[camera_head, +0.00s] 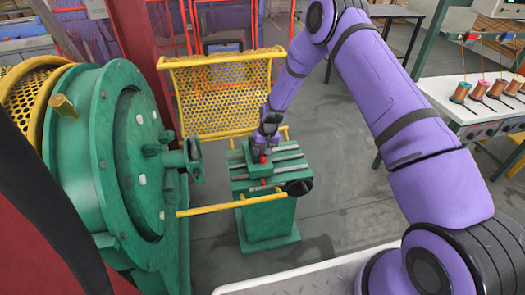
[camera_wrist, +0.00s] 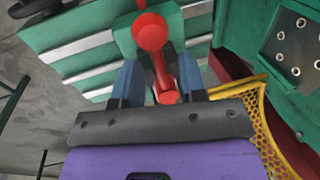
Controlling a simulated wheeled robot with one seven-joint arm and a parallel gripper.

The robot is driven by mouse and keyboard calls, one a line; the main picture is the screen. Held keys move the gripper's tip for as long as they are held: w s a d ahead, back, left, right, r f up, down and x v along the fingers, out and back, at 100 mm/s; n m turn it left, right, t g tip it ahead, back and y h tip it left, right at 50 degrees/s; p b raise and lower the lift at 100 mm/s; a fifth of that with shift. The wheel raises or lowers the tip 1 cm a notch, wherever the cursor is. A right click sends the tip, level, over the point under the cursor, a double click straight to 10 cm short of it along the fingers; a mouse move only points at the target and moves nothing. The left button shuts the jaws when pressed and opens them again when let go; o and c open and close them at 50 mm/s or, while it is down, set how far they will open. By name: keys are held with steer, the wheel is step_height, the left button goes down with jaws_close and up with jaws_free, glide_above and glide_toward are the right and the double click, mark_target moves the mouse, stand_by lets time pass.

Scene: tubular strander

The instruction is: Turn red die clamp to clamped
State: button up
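The red die clamp (camera_wrist: 150,34) is a red lever with rounded ends, on a green block (camera_wrist: 197,26) in the wrist view. In the head view only small red bits of the clamp (camera_head: 263,159) show below my gripper. My gripper (camera_wrist: 160,80) has its two blue-grey fingers apart, one on each side of the red lever. The lever is narrower than the space between the fingers, and gaps show beside it. My wrist hides most of the clamp in the head view (camera_head: 266,148).
The green pedestal (camera_head: 268,218) has metal slots on top and a black knob (camera_head: 298,188) at its right. A yellow rail (camera_head: 218,207) runs in front, and a yellow mesh guard (camera_head: 215,95) stands behind. A large green drum (camera_head: 100,150) is at left.

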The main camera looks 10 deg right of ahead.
step_height(320, 180, up, 11)
steer(key=d, duration=0.2)
steer(key=shift+f, duration=0.15)
stand_by(0.6)
steer(key=s+d+r+t, duration=0.15)
steer(key=s+r, duration=0.35)
steer(key=r, duration=0.6)
steer(key=s+d+r+h, duration=0.1)
steer(key=s+d+r, duration=0.3)
steer(key=r, duration=0.7)
steer(key=s+d+r+t, duration=0.1)
steer(key=s+r, duration=0.6)
steer(key=r, duration=0.4)
steer(key=s+d+r+t, duration=0.1)
steer(key=s+r, duration=0.1)
steer(key=s, duration=0.7)
steer(key=s+d+r, duration=0.2)
steer(key=s+r, duration=0.1)
steer(key=s, duration=0.6)
steer(key=s+d+r+t+h, duration=0.1)
steer(key=s+r, duration=0.2)
steer(key=s, duration=0.6)
steer(key=shift+s+d+t, duration=0.2)
steer(key=shift+s+t, duration=0.05)
steer(key=shift+t, duration=0.1)
